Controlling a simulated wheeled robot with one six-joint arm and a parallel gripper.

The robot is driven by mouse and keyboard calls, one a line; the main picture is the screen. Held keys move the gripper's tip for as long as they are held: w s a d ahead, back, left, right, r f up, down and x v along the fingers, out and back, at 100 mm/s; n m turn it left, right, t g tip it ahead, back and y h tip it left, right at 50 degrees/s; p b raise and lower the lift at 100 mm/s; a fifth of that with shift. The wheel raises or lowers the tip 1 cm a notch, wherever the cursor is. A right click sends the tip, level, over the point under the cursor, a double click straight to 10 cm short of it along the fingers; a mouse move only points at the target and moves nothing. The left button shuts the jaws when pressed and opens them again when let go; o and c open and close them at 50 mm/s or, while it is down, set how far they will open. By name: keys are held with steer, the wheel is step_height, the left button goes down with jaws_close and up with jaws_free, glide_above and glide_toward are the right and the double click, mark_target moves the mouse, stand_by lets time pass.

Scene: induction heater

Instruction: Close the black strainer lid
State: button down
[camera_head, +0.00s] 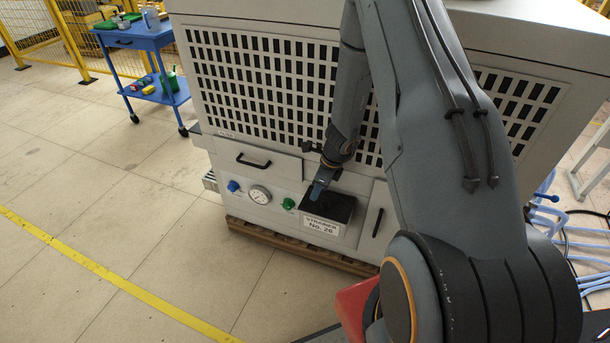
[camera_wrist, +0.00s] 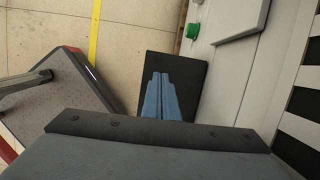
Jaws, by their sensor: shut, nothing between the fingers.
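The black strainer lid (camera_head: 331,205) lies as a flat dark panel on top of the box labelled "STRAINER No. 26" (camera_head: 322,226), on the front of the grey machine. It shows flat in the wrist view as a dark rectangle (camera_wrist: 185,82). My gripper (camera_head: 317,190) points down at the lid, its blue fingers together and empty. In the wrist view the fingertips (camera_wrist: 161,76) appear over the lid's middle. I cannot tell whether they touch it. The lid looks down on the box, but its edges are partly hidden by my gripper.
A pressure gauge (camera_head: 259,194), a blue knob (camera_head: 233,186) and a green knob (camera_head: 288,203) sit left of the strainer box. A drawer with a black handle (camera_head: 254,162) is above them. A blue cart (camera_head: 146,38) stands back left.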

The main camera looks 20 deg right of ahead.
steer(key=w+a+r+p, duration=0.1)
steer(key=w+a+r, duration=0.1)
steer(key=r, duration=0.3)
steer(key=w+a+r+p, duration=0.1)
steer(key=w+a+r, duration=0.2)
steer(key=r, duration=0.2)
steer(key=shift+r, duration=0.3)
steer(key=s+a+r+n+h, duration=0.1)
steer(key=s+a+r+n, duration=0.1)
steer(key=s+r+n, duration=0.8)
steer(key=s+a+r+n+g+h, duration=0.1)
steer(key=s+a+r+n, duration=0.1)
steer(key=s+r+n, duration=0.8)
steer(key=s+n, duration=0.6)
steer(key=s, duration=0.1)
steer(key=shift+s+a+r+g+h, duration=0.15)
steer(key=shift+a+r+g+h, duration=0.05)
steer(key=shift+r+g+h, duration=0.1)
steer(key=shift+a, duration=0.1)
